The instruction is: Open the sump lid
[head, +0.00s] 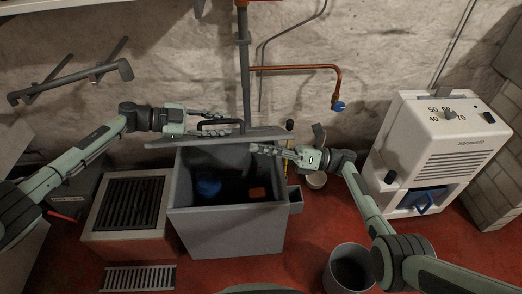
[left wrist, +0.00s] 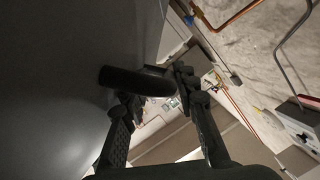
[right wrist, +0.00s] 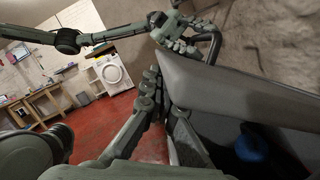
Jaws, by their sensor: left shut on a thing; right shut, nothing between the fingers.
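The grey sump (head: 228,228) stands on the floor with its top open. A blue thing (head: 208,187) and an orange thing (head: 258,192) show inside. Its grey lid (head: 220,139) is raised along the back of the opening, seen nearly edge-on. The lid also shows in the right wrist view (right wrist: 235,92). My left gripper (head: 212,122) is shut on the lid's black handle (left wrist: 135,82). My right gripper (head: 265,150) is shut and empty at the lid's right end, its fingertips (right wrist: 153,80) close to the edge; I cannot tell whether they touch.
A vertical pipe (head: 244,60) rises behind the lid. A box with a black grate (head: 130,203) stands left of the sump. A white dehumidifier (head: 430,140) stands at the right, and a grey bucket (head: 349,268) at the front right. Red floor (head: 310,215) is free between them.

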